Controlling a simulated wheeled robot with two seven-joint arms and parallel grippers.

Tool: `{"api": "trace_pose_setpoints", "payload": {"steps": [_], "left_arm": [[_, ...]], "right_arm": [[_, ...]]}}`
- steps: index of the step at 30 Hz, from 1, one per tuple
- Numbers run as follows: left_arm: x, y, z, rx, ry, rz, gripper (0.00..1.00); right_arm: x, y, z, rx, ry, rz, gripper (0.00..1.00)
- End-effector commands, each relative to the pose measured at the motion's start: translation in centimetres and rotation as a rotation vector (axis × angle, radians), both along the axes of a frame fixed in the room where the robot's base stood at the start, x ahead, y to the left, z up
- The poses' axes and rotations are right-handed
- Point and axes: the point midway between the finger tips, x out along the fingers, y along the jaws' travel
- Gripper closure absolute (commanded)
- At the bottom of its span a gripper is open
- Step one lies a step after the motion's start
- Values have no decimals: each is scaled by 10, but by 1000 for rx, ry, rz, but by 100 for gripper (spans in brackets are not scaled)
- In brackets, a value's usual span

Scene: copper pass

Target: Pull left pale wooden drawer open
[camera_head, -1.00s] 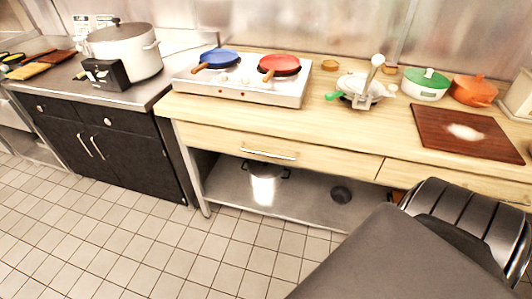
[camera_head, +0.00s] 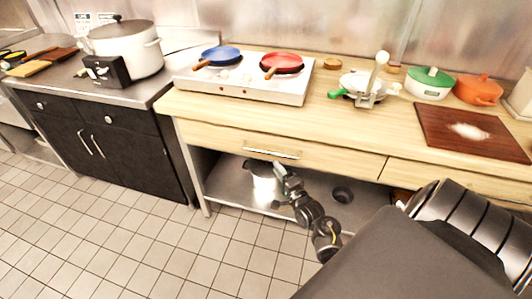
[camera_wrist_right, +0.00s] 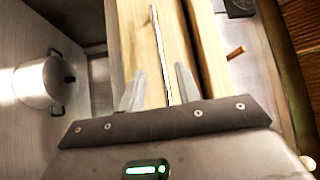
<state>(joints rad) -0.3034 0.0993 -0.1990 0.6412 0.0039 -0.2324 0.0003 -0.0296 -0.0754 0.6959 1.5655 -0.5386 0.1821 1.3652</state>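The left pale wooden drawer (camera_head: 222,139) is under the counter top in the head view, and its front looks flush. Its silver bar handle (camera_head: 272,153) is at the middle of the front. My right gripper (camera_head: 279,168) is just below the handle. In the right wrist view, the fingers of my right gripper (camera_wrist_right: 160,88) are spread apart. The handle (camera_wrist_right: 160,45) runs lengthwise between them, with the wooden drawer front (camera_wrist_right: 178,40) behind. I cannot tell whether the fingers touch it. My left gripper is not in view.
A second drawer (camera_head: 440,178) adjoins on the right. A steel pot (camera_head: 262,183) stands on the lower shelf (camera_head: 225,180) behind my right arm; it also shows in the right wrist view (camera_wrist_right: 38,82). A hob (camera_head: 240,85) with two pans is on the counter. The tiled floor in front is clear.

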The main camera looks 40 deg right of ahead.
Motion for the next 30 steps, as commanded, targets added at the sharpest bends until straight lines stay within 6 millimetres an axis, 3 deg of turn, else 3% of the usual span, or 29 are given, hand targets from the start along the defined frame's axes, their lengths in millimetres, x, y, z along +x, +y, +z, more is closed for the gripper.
{"api": "trace_pose_setpoints", "payload": {"steps": [9,15,27,30], "left_arm": [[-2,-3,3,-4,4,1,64],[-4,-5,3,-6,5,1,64],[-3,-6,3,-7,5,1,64],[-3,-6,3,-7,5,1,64]], "right_arm": [[59,-10,10,-1,-2,0,67],[83,-14,12,-1,0,1,67],[91,-16,13,-2,1,0,67],[91,-16,13,-2,1,0,77]]}}
